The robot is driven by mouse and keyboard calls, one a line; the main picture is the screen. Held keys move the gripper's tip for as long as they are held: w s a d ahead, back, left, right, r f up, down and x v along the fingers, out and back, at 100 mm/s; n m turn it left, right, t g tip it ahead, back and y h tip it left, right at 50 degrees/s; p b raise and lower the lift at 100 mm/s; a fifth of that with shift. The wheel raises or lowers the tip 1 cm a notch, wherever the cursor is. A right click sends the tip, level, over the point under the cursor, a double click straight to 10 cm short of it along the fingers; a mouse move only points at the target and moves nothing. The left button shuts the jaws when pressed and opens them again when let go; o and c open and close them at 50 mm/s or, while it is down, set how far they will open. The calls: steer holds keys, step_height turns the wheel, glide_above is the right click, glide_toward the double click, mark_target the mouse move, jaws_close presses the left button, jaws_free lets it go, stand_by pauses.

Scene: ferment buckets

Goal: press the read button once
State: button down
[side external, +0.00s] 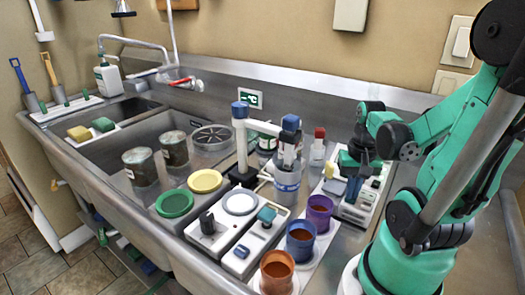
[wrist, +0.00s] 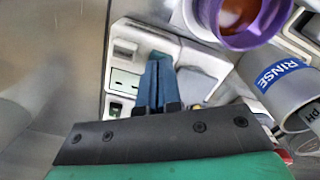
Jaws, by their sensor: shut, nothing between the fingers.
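A white meter (side external: 358,213) with small buttons and panels stands to the right of the purple cup in the side view. The wrist view shows its white body (wrist: 185,62), a light panel (wrist: 124,48) and pale green parts (wrist: 122,82) left of my fingers. I cannot tell which part is the read button; no such label is readable. My gripper (side external: 352,190) is shut and empty, pointing down over the meter. In the wrist view its dark blue fingertips (wrist: 157,62) are together above the meter and hide part of it. Whether they touch it is unclear.
Purple (side external: 319,213), blue (side external: 300,240) and orange (side external: 277,270) cups of brown liquid stand left of the meter. A grey RINSE cup (wrist: 280,85) is close by in the wrist view. A stand with blue caps (side external: 240,140) rises behind. Bare steel lies beside the meter (wrist: 50,60).

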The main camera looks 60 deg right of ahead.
steer(key=shift+r, duration=2.75)
